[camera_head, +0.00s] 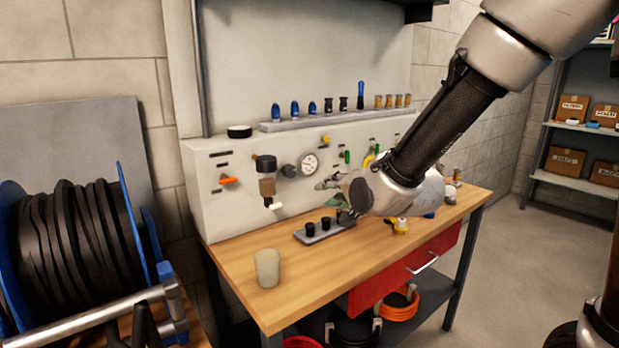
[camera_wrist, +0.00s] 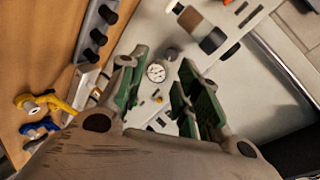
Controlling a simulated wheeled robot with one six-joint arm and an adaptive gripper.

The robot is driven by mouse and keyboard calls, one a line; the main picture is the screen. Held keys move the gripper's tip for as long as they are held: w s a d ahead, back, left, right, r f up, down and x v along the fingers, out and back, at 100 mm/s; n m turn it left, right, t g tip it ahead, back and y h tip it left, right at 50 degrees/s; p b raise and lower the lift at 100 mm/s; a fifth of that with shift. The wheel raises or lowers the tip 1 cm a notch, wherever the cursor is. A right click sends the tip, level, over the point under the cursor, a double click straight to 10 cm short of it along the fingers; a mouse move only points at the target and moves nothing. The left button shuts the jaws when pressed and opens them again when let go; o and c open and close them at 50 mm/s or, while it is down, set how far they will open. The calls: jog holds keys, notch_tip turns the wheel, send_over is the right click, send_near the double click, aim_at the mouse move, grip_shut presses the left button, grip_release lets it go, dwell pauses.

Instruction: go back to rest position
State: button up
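My gripper (camera_wrist: 160,88) is open in the wrist view. Its two green-padded fingers stand apart with nothing between them, and the grey panel with its round gauge shows beyond the gap. In the head view my gripper (camera_head: 338,192) hangs over the workbench (camera_head: 225,262), in front of the panel (camera_head: 225,165). My arm crosses from the upper right and hides part of the gripper and the bench behind it. A small grey holder (camera_head: 341,227) with black brush heads lies on the bench below the gripper; this holder (camera_wrist: 84,58) also shows at left in the wrist view.
A beige cup (camera_head: 267,268) stands at the bench's front left. A yellow valve (camera_head: 400,227) lies right of the holder. A rail (camera_head: 300,123) on the panel carries blue, black and tan pieces.

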jog(key=s+d+r+n+g+h, duration=0.2)
jog(key=d, duration=0.8)
jog(key=s+d+r+n+g+h, duration=0.1)
jog(key=s+d+n+g+h, duration=0.3)
jog(key=s+d, duration=1.7)
jog(key=s+n+g, duration=0.1)
jog(key=s, duration=0.2)
jog(key=shift+r+g+h, duration=0.2)
jog(key=shift+g+h, duration=0.2)
